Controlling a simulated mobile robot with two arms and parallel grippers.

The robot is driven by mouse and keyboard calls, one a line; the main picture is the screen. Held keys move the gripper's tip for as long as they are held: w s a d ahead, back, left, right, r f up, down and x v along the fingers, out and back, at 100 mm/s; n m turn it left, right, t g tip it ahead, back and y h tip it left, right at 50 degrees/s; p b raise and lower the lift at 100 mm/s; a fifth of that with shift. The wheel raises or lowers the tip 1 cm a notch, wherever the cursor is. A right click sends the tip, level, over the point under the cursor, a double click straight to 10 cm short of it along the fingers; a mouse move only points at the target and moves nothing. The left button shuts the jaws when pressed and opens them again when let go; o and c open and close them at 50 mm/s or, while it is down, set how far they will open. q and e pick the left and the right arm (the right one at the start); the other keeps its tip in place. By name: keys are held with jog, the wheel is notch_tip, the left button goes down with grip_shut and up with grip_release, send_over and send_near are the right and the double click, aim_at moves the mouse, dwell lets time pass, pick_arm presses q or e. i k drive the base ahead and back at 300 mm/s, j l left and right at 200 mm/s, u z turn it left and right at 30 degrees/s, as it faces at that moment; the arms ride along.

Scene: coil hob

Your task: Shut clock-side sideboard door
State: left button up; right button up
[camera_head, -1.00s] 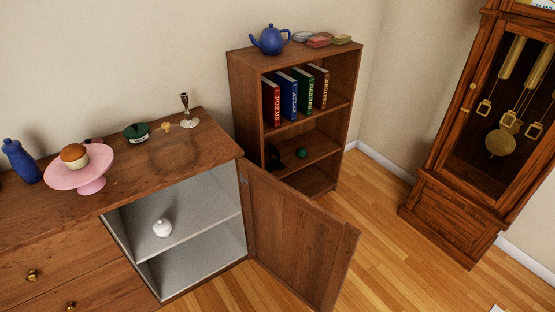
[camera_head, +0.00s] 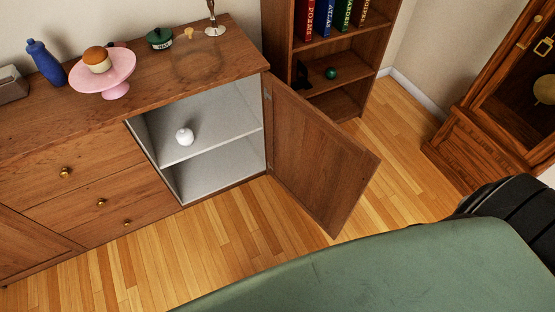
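The sideboard (camera_head: 100,170) stands at the left, with drawers in its middle and a door at its right end, the side towards the clock. That door (camera_head: 315,155) is brown wood, hinged at the cabinet's right edge, and stands wide open, swung out over the floor. The open compartment is pale inside, with a shelf (camera_head: 215,143) holding a small white lidded pot (camera_head: 184,136). The tall wooden clock (camera_head: 505,110) is at the right, partly cut off by the frame. Neither of my grippers shows in the head view.
A bookcase (camera_head: 275,35) stands behind the door. A green rounded surface (camera_head: 400,270) and a dark ribbed object (camera_head: 510,210) fill the lower right, close to the door. A pink cake stand (camera_head: 115,70) and blue bottle (camera_head: 45,62) stand on top. Wooden floor before the sideboard is clear.

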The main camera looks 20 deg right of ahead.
aim_at(324, 169)
jog(key=l+u, duration=0.25)
jog(key=l, duration=0.3)
jog(key=l+u, duration=0.25)
jog(key=l, duration=0.3)
jog(key=k+l+u, duration=0.1)
jog(key=l+u, duration=0.2)
jog(key=l, duration=0.2)
jog(key=k+l+u, duration=0.25)
jog(key=l, duration=0.3)
jog(key=k+l, duration=0.1)
jog(key=l, duration=0.3)
jog(key=k+l, duration=0.1)
jog(key=l, duration=0.7)
jog(key=k+l, duration=0.15)
jog(key=l, duration=0.2)
jog(key=k+j, duration=0.15)
jog(key=k, duration=0.45)
jog(key=l+z, duration=0.15)
jog(key=z, duration=0.15)
jog(key=k+l, duration=0.05)
